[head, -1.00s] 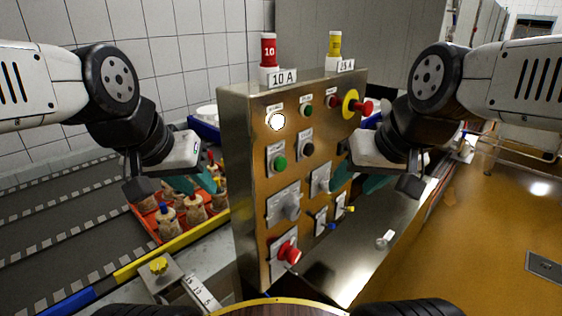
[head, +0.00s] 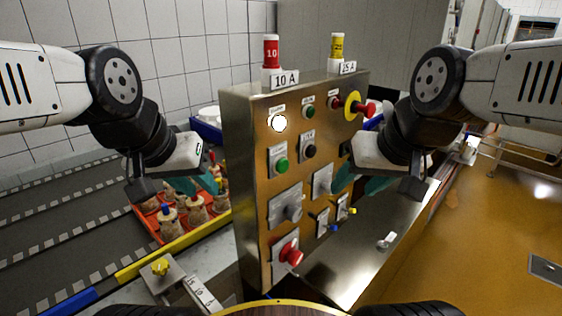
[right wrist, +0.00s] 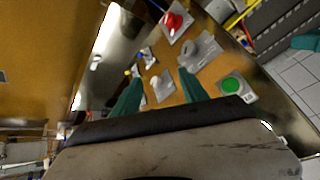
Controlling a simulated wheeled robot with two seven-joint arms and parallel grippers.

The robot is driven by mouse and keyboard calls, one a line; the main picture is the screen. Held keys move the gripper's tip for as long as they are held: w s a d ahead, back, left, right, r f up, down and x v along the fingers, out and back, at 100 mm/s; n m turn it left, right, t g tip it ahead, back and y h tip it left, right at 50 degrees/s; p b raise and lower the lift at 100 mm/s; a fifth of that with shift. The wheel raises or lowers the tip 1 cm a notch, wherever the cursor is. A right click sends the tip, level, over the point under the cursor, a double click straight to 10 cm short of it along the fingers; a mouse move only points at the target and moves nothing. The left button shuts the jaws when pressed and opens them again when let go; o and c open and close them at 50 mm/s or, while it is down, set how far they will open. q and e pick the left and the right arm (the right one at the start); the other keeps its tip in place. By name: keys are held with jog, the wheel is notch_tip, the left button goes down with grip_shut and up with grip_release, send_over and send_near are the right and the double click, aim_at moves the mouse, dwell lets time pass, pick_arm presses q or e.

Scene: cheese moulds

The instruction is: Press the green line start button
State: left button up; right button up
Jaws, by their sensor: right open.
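A green push button (head: 281,164) on a pale square plate sits on the left side of the brass-coloured control panel (head: 262,190). It also shows in the right wrist view (right wrist: 231,86), to the right of my fingers. A smaller green round fitting (head: 309,112) is higher on the panel. My right gripper (head: 358,180) is open and empty at the panel's right side, apart from the green button. In the right wrist view its teal fingers (right wrist: 160,84) frame part of the panel. My left gripper (head: 198,184) is left of the panel, above the crate; its finger gap is unclear.
An orange crate (head: 150,222) of moulds stands left, beside the conveyor (head: 50,225).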

dwell(0.3)
grip_shut()
dwell(1.6)
